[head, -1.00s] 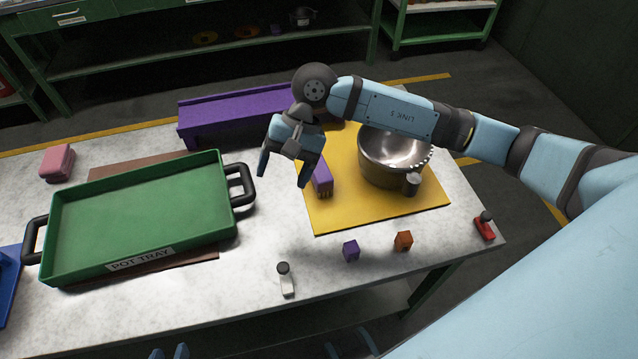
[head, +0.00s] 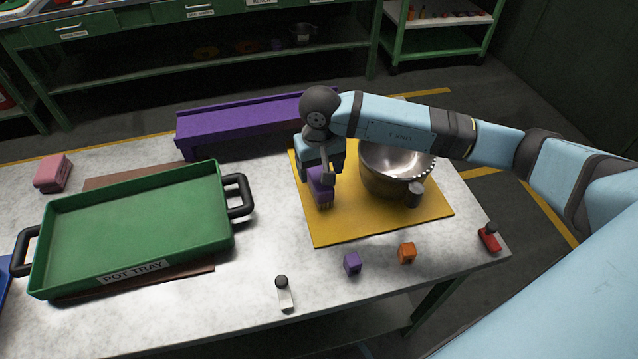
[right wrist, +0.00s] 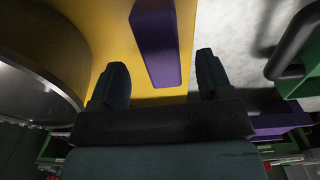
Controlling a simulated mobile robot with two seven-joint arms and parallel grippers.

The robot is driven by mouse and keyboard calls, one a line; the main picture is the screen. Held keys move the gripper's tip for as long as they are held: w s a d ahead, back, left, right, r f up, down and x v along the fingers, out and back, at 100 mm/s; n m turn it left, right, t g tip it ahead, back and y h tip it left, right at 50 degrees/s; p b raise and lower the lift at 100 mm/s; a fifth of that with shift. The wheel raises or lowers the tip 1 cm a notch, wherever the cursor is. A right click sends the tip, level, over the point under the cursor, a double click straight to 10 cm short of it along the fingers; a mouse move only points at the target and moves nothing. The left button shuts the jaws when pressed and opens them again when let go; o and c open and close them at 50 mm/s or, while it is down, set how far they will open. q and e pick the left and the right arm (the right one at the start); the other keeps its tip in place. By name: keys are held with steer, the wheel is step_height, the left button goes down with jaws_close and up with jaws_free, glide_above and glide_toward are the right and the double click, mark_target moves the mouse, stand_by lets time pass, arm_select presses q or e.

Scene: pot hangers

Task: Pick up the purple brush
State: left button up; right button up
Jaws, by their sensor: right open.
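The purple brush (head: 322,190) lies on the yellow mat (head: 340,225), left of the steel pot (head: 385,180). My right gripper (head: 320,172) is over the brush's far end and hides part of it in the head view. In the right wrist view, the two dark fingers of my right gripper (right wrist: 160,75) are apart, with the purple brush (right wrist: 158,35) showing ahead between them. No contact between fingers and brush can be made out. My left gripper is not in view.
The pot stands close to the right of my gripper. A purple rack (head: 250,125) stands behind. The green pot tray (head: 130,265) is at left.

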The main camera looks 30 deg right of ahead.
mark_target(319, 176)
steer(key=f, duration=0.5)
steer(key=shift+w, duration=0.2)
steer(key=c, duration=1)
steer(key=shift+c, duration=0.2)
steer(key=shift+r, duration=0.1)
step_height(319, 176, up, 20)
